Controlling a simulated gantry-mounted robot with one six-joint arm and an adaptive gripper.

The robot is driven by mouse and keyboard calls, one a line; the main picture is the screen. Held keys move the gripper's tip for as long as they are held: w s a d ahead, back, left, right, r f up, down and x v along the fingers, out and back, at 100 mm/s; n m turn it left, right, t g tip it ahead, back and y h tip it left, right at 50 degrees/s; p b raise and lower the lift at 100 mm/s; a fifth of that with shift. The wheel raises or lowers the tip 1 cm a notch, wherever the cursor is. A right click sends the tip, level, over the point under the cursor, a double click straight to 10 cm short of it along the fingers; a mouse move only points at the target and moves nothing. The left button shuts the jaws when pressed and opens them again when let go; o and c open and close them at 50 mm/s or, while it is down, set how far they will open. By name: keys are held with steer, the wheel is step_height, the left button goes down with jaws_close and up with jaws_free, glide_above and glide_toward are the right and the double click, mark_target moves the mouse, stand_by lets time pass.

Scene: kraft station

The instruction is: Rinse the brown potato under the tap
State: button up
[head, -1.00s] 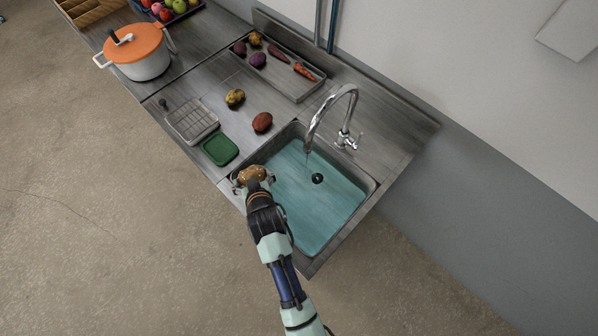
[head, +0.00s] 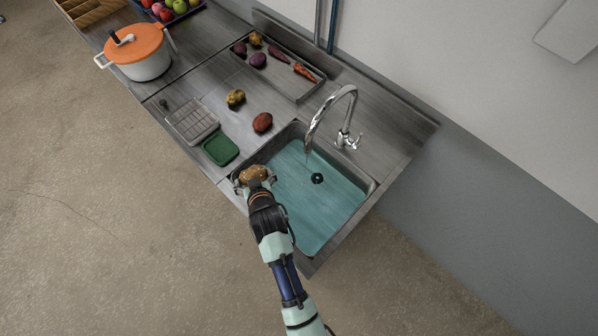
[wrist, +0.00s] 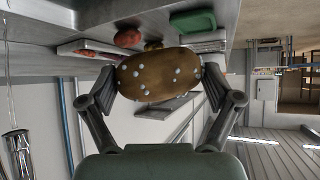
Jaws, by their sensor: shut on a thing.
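My gripper (head: 254,180) is shut on the brown potato (head: 254,173), at the near left rim of the sink (head: 272,164). In the wrist view the brown potato (wrist: 158,75) sits between both fingers and carries several pale spots. The tap (head: 347,112) arches over the sink, its spout to the right of and beyond my gripper. A thin stream seems to fall from the spout into the bluish water. In the wrist view part of the tap (wrist: 17,145) shows at the lower left.
A reddish potato (head: 262,122) and a yellowish one (head: 235,97) lie on the counter left of the sink. A green tray (head: 220,149) and a wire rack (head: 192,121) lie nearby. A metal tray (head: 307,88) at the back holds vegetables. An orange-lidded pot (head: 141,52) stands farther left.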

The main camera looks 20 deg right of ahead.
steer(key=shift+a, duration=0.15)
steer(key=shift+d, duration=0.6)
stand_by(0.3)
steer(key=shift+a+p, duration=0.35)
steer(key=shift+a, duration=0.25)
steer(key=shift+d, duration=0.1)
